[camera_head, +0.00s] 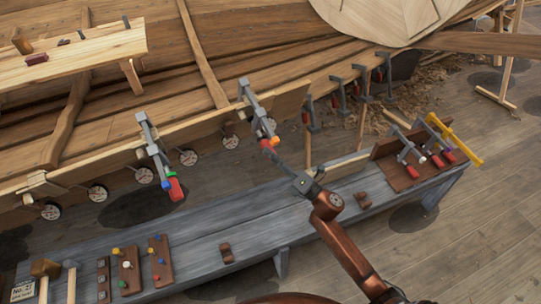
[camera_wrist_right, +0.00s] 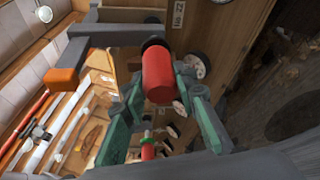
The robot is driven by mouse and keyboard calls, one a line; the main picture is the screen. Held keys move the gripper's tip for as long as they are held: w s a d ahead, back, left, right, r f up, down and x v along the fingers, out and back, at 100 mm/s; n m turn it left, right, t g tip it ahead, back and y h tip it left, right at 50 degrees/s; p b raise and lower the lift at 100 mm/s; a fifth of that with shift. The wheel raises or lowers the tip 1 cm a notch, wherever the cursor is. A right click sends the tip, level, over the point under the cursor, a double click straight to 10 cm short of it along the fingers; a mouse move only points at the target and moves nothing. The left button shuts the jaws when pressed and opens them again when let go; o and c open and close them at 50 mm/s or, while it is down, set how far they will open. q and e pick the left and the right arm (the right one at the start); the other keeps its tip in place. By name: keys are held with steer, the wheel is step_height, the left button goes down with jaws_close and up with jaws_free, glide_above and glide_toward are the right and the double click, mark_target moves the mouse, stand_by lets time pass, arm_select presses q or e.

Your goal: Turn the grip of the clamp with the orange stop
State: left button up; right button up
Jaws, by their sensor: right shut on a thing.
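The clamp with the orange stop (camera_head: 251,98) hangs on the plank edge of the hull, near the middle of the head view. In the right wrist view its orange stop (camera_wrist_right: 62,81) sits at the end of the grey bar, left of the red grip (camera_wrist_right: 158,75). My right gripper (camera_head: 270,151) reaches up to this clamp from below, and its fingers are shut on the red grip, one on each side. The finger contact is partly hidden in the head view. My left gripper is not in view.
Another clamp (camera_head: 152,140) with a red grip (camera_head: 176,190) and green part hangs to the left. More clamps (camera_head: 338,92) hang to the right along the hull. A grey bench (camera_head: 190,240) below bears mallets, pegged boards and a clamp rack (camera_head: 395,170).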

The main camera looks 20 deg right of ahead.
steer(key=shift+f, duration=0.1)
steer(key=o, duration=1.2)
steer(key=shift+c, duration=0.2)
steer(key=v, duration=1.2)
